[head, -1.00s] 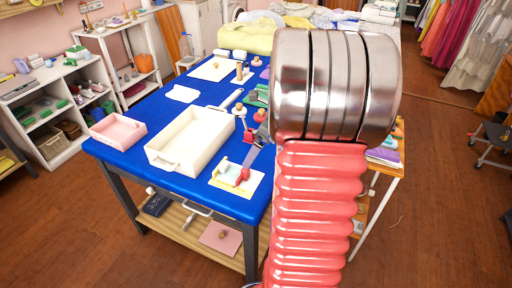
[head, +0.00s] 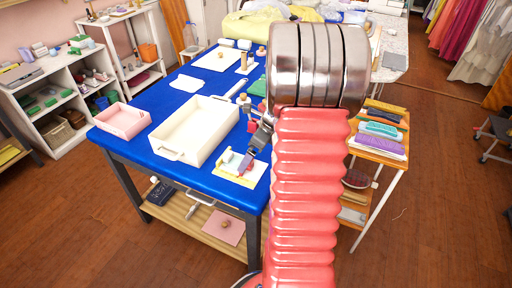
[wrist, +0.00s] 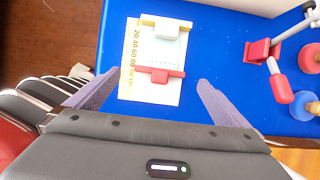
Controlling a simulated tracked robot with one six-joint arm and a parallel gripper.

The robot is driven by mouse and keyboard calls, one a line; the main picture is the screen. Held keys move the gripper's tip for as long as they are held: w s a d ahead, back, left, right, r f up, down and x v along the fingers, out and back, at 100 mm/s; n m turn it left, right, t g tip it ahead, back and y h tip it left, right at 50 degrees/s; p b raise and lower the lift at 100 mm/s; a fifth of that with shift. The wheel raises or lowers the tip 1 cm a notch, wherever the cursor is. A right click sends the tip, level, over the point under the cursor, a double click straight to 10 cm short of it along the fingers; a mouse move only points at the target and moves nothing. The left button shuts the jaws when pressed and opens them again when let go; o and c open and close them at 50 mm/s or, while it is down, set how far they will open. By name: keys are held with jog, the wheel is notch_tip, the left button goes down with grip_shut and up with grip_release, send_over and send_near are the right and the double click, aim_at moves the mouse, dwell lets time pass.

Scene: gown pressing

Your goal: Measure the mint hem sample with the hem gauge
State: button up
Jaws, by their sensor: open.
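The hem gauge (wrist: 128,84) is a pale cream board with a printed number scale, lying on the blue table. It has a yellow bar at its far end and a red slider (wrist: 160,74) across it. The pale mint hem sample (wrist: 165,54) lies between the bar and the slider, with a white block (wrist: 167,33) on its far part. The slider appears to be at the sample's near edge; contact is unclear. My gripper (wrist: 157,80) is open, its two fingers apart on either side of the slider's line. In the head view the gauge (head: 252,180) is partly behind my gripper.
A cream tray (head: 168,142) and a pink tray (head: 121,123) stand left of the gauge. A red clamp-like tool (wrist: 262,50) and red knobs lie to the right in the wrist view. A wooden cart (head: 388,152) with folded fabrics stands right of the table.

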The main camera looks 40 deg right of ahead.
jog(key=shift+x, duration=2.4)
jog(key=c, duration=1.1)
